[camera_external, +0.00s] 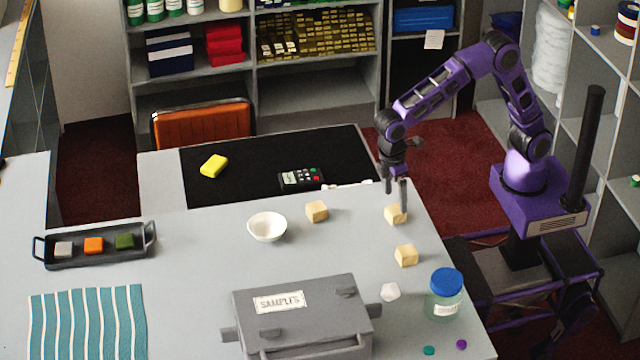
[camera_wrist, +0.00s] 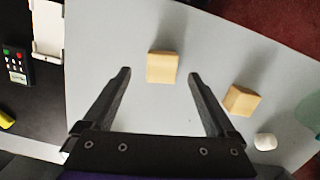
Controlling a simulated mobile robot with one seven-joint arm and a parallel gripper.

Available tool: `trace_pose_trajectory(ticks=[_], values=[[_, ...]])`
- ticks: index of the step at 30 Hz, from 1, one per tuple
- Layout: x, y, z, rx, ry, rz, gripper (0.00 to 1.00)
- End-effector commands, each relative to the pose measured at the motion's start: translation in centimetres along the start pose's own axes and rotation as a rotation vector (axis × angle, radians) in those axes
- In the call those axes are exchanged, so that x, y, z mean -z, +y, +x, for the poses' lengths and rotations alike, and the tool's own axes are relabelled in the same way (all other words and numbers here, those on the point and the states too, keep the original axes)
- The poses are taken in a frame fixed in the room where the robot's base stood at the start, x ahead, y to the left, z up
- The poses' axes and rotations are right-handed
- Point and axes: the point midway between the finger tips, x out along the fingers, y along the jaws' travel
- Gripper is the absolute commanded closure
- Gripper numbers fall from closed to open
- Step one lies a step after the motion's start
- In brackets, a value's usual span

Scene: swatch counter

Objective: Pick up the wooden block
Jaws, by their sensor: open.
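Three light wooden blocks sit on the grey counter. One block (camera_external: 395,214) is right below my gripper (camera_external: 396,198), near the counter's far right edge. In the wrist view this block (camera_wrist: 162,67) shows between the two fingertips, touching neither in the picture. My gripper is open and empty; I cannot tell how far above the block the tips are. A second block (camera_external: 405,255) is nearer the front; it also shows in the wrist view (camera_wrist: 240,100), right of the right finger. A third block (camera_external: 317,211) stands to the left, beside the white bowl (camera_external: 267,227).
A white lump (camera_external: 390,291), a blue-lidded jar (camera_external: 445,296) and a grey samples case (camera_external: 300,325) stand toward the front. A dark tray (camera_external: 95,258) with coloured cubes is at left. A remote (camera_external: 300,179) and yellow object (camera_external: 213,166) lie on the black mat.

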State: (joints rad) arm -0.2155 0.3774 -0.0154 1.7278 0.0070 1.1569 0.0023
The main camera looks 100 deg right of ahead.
Motion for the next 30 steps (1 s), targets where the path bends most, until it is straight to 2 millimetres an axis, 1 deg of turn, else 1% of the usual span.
trace_pose_trajectory(ticks=[1,6,9,15,17,21,29,30], values=[[0.1,-0.2,1.0,0.000,-0.004,-0.001,0.08],[0.3,-0.3,3.2,0.000,-0.002,0.000,0.08],[0.2,-0.3,3.7,0.000,-0.001,0.000,0.08],[0.3,-0.3,3.7,0.000,0.000,0.000,0.08],[0.3,-0.3,3.7,0.000,0.000,0.000,0.17],[0.3,-0.3,3.7,0.000,0.000,0.000,0.43],[0.3,-0.3,3.7,0.000,0.000,0.000,0.89],[0.3,-0.3,3.7,0.000,0.000,0.000,0.96]])
